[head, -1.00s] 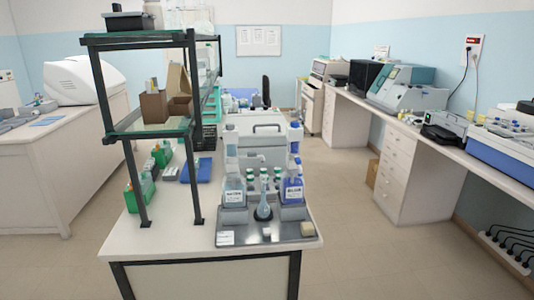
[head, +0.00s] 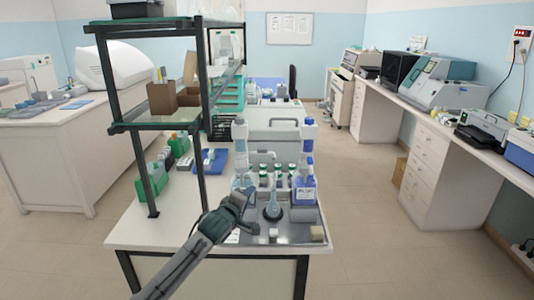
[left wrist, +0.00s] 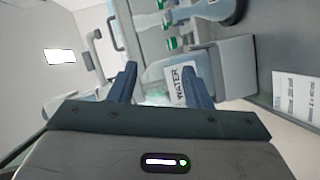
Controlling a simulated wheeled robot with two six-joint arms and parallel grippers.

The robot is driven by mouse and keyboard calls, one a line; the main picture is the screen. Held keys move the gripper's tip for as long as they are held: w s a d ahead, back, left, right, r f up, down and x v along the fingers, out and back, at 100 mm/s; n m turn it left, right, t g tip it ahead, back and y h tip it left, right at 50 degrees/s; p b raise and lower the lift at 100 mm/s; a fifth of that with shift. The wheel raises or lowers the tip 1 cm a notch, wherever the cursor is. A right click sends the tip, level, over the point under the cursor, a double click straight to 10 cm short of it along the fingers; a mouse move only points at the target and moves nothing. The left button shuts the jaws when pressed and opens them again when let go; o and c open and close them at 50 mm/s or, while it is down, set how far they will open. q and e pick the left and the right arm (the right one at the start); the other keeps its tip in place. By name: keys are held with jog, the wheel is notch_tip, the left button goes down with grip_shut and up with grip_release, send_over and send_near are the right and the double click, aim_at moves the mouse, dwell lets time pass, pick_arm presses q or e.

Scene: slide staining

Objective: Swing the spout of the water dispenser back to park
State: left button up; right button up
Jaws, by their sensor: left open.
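The water dispenser (head: 240,135) stands at the left of the grey staining tray, a tall pale bottle. Its pale spout (head: 264,154) appears to reach right toward the middle of the tray. My left gripper (head: 246,191) is in front of the dispenser's lower part and hides its label. In the left wrist view the open fingers (left wrist: 161,88) point at the bottle labelled WATER (left wrist: 180,85), with nothing clearly held between them. I cannot tell whether a finger touches the bottle. My right gripper is not in view.
A flask with blue liquid (head: 273,205) stands mid-tray. A blue-labelled bottle (head: 304,190) is at the right. Several green-capped vials (head: 278,172) stand behind. A dark-framed shelf (head: 203,130) rises close on the left.

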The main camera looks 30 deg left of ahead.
aim_at(260, 153)
pick_arm(q)
jog(key=w+a+r+n+t, duration=0.2)
jog(key=w+r+n, duration=0.15)
jog(key=r, duration=0.65)
jog(key=shift+m, duration=0.25)
jog(key=w+p, duration=0.1)
jog(key=w, duration=0.2)
jog(key=w+p, duration=0.1)
jog(key=w, duration=0.2)
jog(key=w+a+p, duration=0.1)
jog(key=w+p, duration=0.1)
jog(key=w, duration=0.1)
jog(key=shift+w, duration=0.2)
jog(key=shift+w+a+f, duration=0.1)
jog(key=shift+w, duration=0.4)
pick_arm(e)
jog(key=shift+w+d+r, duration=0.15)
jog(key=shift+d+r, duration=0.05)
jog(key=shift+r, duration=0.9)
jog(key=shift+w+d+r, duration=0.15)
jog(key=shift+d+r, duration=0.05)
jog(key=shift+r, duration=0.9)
pick_arm(q)
jog(key=shift+c, duration=0.2)
grip_shut()
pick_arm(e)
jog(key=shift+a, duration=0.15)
